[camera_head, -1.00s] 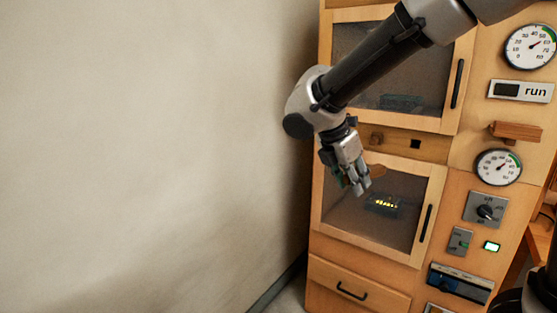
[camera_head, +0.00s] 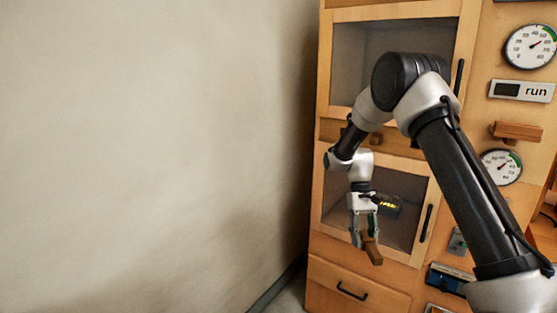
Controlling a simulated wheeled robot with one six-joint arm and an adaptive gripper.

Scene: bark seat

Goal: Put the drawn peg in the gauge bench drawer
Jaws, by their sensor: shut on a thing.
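My gripper (camera_head: 364,240) points down in front of the lower glass-fronted door (camera_head: 333,192). It is shut on a brown wooden peg (camera_head: 373,251), which sticks out below and to the right of the fingertips. The drawer (camera_head: 359,285) with a dark bar handle (camera_head: 351,291) is at the bottom of the wooden cabinet, below and a little left of the peg. It looks closed, its front flush with the cabinet. The peg is apart from the drawer.
A blank wall (camera_head: 150,150) fills the left side. My arm crosses the right part of the cabinet and hides some controls. Another wooden peg (camera_head: 517,131) sticks out at the right, between two dials (camera_head: 530,46). An upper glass door (camera_head: 350,60) stands above.

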